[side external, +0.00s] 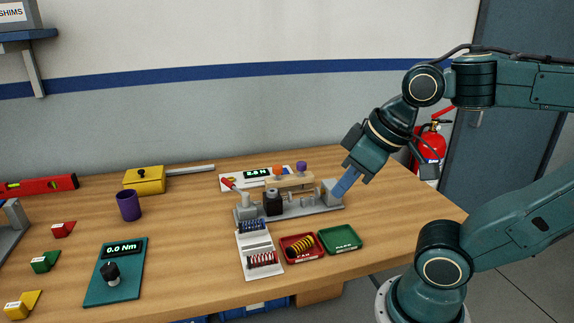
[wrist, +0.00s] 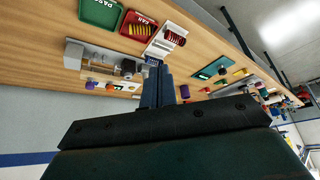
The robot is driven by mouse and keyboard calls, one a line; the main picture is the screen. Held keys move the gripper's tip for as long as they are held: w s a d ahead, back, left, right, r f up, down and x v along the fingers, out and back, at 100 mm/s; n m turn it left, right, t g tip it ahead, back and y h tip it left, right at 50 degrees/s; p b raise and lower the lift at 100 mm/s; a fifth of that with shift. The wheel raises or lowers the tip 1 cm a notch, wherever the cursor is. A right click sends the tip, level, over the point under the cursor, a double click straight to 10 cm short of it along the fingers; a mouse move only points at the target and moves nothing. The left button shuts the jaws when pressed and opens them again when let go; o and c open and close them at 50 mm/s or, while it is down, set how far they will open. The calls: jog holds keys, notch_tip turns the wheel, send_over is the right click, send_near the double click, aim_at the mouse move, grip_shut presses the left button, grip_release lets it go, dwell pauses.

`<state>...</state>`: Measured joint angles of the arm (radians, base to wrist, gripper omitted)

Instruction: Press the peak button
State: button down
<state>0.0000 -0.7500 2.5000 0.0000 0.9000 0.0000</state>
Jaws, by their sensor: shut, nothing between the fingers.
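In the side external view, a white panel with a lit green readout (side external: 257,174) lies behind the grey test fixture (side external: 305,210). An orange knob (side external: 277,171) and a purple knob (side external: 301,167) stand in front of or on it; I cannot tell which. I cannot read any button label, so I cannot pick out the peak button. My gripper (side external: 338,192) is shut and empty, its blue fingers angled down at the fixture's right end block; contact is unclear. In the wrist view, my gripper (wrist: 153,70) hides part of the panel area, and the purple knob (wrist: 91,85) shows left of it.
A red tray (side external: 302,246) with a coil spring and a green tray (side external: 340,238) sit in front of the fixture. A white spring rack (side external: 260,272) is left of them. A teal torque meter (side external: 114,285), purple cup (side external: 128,205) and yellow box (side external: 144,181) stand further left.

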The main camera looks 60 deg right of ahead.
dwell(0.4)
jog(key=w+d+r, duration=0.1)
jog(key=w+r, duration=0.3)
jog(key=w, duration=0.8)
jog(key=m+t+y, duration=0.3)
jog(key=m, duration=0.2)
send_over(234, 179)
notch_tip(234, 179, down, 14)
jog(key=shift+r, duration=0.2)
jog(key=shift+w+d+f, duration=0.1)
jog(key=shift+f, duration=0.05)
jog(key=shift+f, duration=4.25)
